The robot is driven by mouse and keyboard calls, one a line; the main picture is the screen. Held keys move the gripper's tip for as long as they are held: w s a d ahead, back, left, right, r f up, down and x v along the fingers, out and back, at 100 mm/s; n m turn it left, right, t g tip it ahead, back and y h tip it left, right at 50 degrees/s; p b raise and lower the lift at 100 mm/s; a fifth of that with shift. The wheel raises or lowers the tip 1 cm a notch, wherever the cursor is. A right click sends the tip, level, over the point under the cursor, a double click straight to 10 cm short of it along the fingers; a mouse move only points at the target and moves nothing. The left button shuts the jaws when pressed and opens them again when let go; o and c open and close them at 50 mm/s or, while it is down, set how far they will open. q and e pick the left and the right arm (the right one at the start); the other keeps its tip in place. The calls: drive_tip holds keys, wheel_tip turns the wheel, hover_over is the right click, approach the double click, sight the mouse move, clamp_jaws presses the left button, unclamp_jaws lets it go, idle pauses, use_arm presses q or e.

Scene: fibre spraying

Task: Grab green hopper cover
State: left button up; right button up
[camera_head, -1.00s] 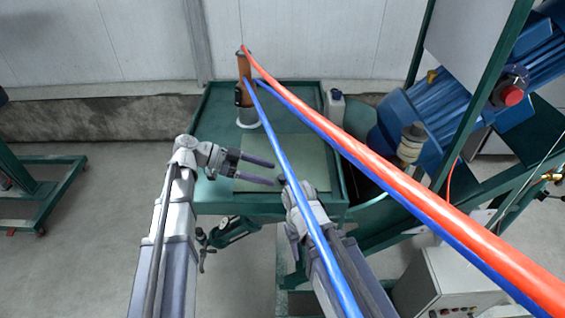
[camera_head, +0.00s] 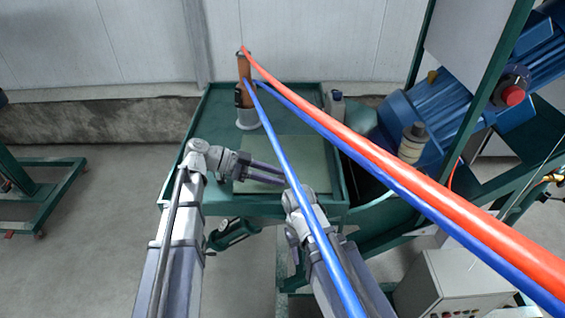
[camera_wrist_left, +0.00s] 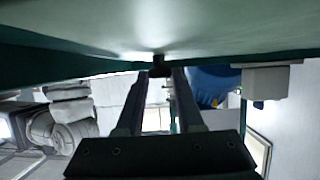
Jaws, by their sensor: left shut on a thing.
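The green hopper cover (camera_head: 290,150) is a flat pale green panel on the dark green machine top in the head view. Its pale underside or face (camera_wrist_left: 160,22) fills the top of the left wrist view. My left gripper (camera_head: 285,182) is at the cover's near edge. In the left wrist view its two fingers (camera_wrist_left: 160,74) are closed together on a small dark knob (camera_wrist_left: 159,62) at that edge. My right arm's wrist (camera_head: 300,203) is just right of it, partly behind a blue hose.
Red (camera_head: 400,180) and blue (camera_head: 270,137) hoses cross in front of the machine to an orange-brown and white upright cylinder (camera_head: 246,112). A blue motor (camera_head: 450,105) and green frame stand at the right. A control box (camera_head: 455,285) is at lower right.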

use_arm(q)
clamp_jaws()
drive_tip(key=shift+r, duration=0.15)
wheel_tip(320, 180, up, 18)
drive_tip(key=p, duration=1.8)
